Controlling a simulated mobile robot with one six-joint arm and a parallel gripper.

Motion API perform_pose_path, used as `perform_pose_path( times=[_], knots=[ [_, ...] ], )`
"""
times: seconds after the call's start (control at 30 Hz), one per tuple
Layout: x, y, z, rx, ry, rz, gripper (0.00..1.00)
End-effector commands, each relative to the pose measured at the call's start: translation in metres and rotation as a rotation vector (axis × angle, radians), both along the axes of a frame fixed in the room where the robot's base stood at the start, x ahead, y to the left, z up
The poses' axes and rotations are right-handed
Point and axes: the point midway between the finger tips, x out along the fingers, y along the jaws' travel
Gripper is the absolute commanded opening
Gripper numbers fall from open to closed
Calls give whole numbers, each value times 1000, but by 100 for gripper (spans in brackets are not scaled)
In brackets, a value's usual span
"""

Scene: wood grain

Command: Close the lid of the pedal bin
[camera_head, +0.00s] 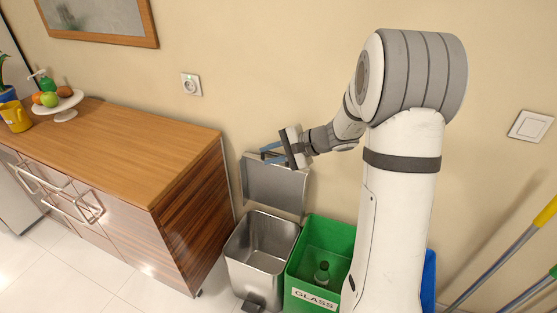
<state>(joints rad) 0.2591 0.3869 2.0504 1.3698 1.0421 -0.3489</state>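The pedal bin (243,278) is a square metal bin on the tiled floor, right of the wooden cabinet. Its lid (275,187) stands open, upright against the wall behind the bin. The pedal (252,304) shows at the front base, and the bin's inside looks empty. My gripper (270,153) is at the top of the raised lid, pointing left. Its blue fingers are partly hidden behind my wrist, so I cannot tell whether they are apart or touch the lid.
A green bin labelled GLASS (318,295) with a green bottle (322,272) stands right beside the pedal bin. A blue bin (429,282) is partly hidden behind my arm. The wooden cabinet (185,205) stands close on the left. Mop handles (500,262) lean at the right.

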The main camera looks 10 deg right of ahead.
Motion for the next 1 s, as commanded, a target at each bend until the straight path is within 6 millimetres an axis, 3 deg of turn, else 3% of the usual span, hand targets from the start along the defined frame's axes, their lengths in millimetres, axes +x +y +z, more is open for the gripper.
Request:
perform_pose_path(
  times=[0.03, 0.1, 0.2, 0.4, 0.63, 1.0],
  knots=[
    [19, -11, -29, 53, 5, -60, 23],
    [44, -27, -53, 122, -1, -148, 23],
    [75, -52, -86, 205, -13, -265, 23],
    [111, -93, -136, 308, -36, -445, 23],
    [128, -106, -154, 343, -48, -514, 23],
    [171, -73, -166, 343, -49, -511, 23]
  ],
)
